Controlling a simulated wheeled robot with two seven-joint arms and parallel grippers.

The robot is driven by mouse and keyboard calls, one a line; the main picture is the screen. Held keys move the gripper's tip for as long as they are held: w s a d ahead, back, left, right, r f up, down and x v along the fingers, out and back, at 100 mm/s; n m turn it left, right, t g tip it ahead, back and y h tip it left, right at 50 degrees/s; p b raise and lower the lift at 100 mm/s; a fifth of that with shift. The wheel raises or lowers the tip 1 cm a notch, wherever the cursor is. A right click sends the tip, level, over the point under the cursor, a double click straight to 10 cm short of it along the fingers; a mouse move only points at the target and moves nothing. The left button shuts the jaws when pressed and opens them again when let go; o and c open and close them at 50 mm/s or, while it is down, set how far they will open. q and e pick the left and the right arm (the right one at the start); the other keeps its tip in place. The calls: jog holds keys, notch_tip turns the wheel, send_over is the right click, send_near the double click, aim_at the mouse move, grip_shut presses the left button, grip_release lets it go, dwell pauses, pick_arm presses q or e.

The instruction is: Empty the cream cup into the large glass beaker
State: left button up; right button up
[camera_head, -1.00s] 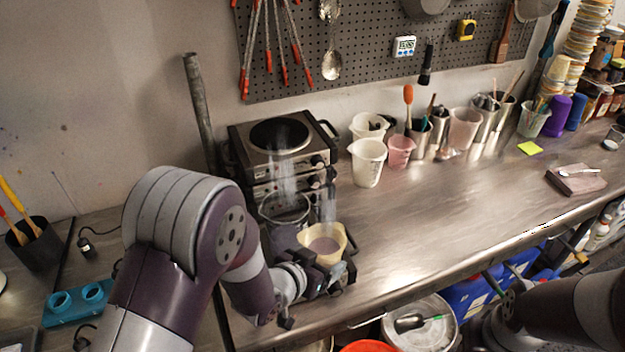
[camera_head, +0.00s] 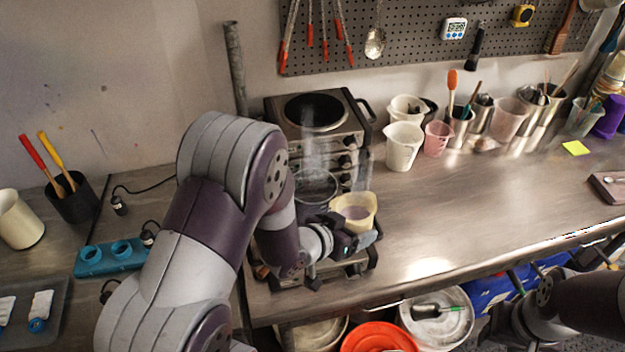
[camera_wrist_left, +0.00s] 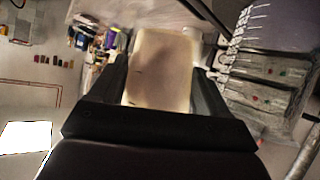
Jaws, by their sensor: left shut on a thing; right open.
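The cream cup (camera_head: 367,206) holds a mauve-grey liquid and looks roughly upright in the head view. My left gripper (camera_head: 350,238) is shut on it, above the front part of the bench. The cup also fills the space between the fingers in the left wrist view (camera_wrist_left: 160,68). The large glass beaker (camera_head: 316,186) stands just behind and left of the cup, in front of the hot plate. Its lower part is hidden by my left arm, and I cannot tell what it holds. My right gripper (camera_head: 508,326) is open and empty, low at the lower right beyond the bench edge.
A hot plate (camera_head: 350,135) stands behind the beaker. White and pink jugs (camera_head: 404,146) and metal tool pots stand along the back right. Bare bench (camera_head: 460,205) lies right of the cup. A blue holder (camera_head: 108,257) is at left. Buckets (camera_head: 378,338) stand below the front edge.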

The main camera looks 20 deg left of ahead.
aim_at(362, 207)
pick_arm(q)
jog(key=shift+w+a+r+n+h+p, duration=0.45)
jog(key=shift+r+n+h+p, duration=0.15)
jog(key=shift+p, duration=0.45)
jog(key=shift+a+r, duration=0.1)
jog(key=shift+a, duration=0.05)
jog(key=r+p, duration=0.2)
jog(key=n+p, duration=0.1)
jog(key=shift+s+a+r+g+h, duration=0.1)
jog(key=shift+a+r+g+h, duration=0.2)
jog(key=shift+r, duration=0.1)
